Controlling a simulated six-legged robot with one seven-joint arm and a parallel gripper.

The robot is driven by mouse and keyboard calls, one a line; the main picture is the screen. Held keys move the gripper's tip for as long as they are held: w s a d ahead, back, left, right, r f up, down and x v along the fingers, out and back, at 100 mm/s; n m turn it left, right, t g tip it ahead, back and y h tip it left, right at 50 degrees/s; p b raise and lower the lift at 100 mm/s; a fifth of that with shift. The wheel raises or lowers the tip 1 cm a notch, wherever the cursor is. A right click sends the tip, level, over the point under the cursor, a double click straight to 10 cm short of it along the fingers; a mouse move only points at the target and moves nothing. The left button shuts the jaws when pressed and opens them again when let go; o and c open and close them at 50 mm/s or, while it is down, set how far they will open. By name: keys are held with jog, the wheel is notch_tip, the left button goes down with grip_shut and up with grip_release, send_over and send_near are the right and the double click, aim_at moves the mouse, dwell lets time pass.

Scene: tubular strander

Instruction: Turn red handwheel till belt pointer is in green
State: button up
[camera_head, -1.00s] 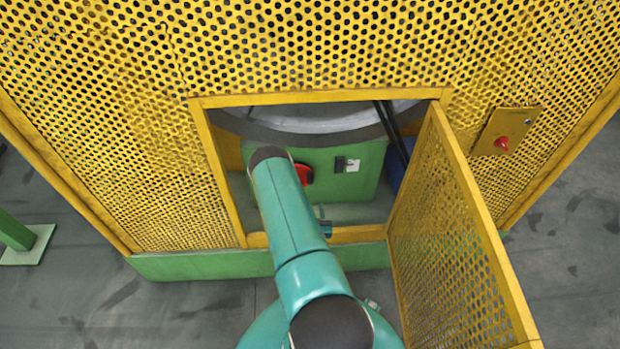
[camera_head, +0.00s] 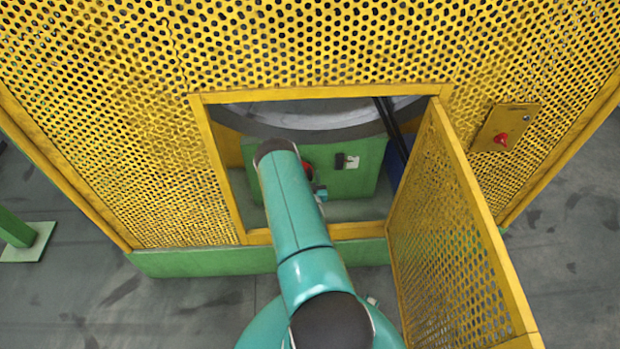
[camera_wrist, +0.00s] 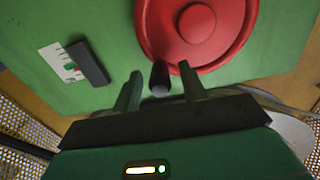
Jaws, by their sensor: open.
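The red handwheel (camera_wrist: 220,38) fills the top of the wrist view, with a round hub and a dark handle (camera_wrist: 159,80) at its rim. In the head view only a sliver of the handwheel (camera_head: 308,169) shows beside my arm. My gripper (camera_wrist: 159,84) is open, its two fingers apart on either side of the handle, which appears between them; contact is not clear. A white belt gauge (camera_wrist: 57,60) with green and red marks sits left of the wheel, beside a black block (camera_wrist: 88,63). The pointer's exact place is too small to tell.
My arm reaches through an opening in the yellow perforated guard (camera_head: 320,45). The open mesh door (camera_head: 440,230) stands close on the right. A yellow box with a red switch (camera_head: 502,139) is on the guard. The green housing (camera_head: 362,188) lies inside.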

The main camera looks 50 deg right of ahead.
grip_shut()
jog(key=shift+r, duration=0.1)
jog(key=w+a+r+n, duration=0.2)
jog(key=w+a+n, duration=0.2)
jog(key=n, duration=1)
jog(key=shift+w+a+r, duration=0.2)
jog(key=shift+w+a, duration=0.15)
jog(key=shift+w, duration=0.25)
dwell(0.3)
grip_release()
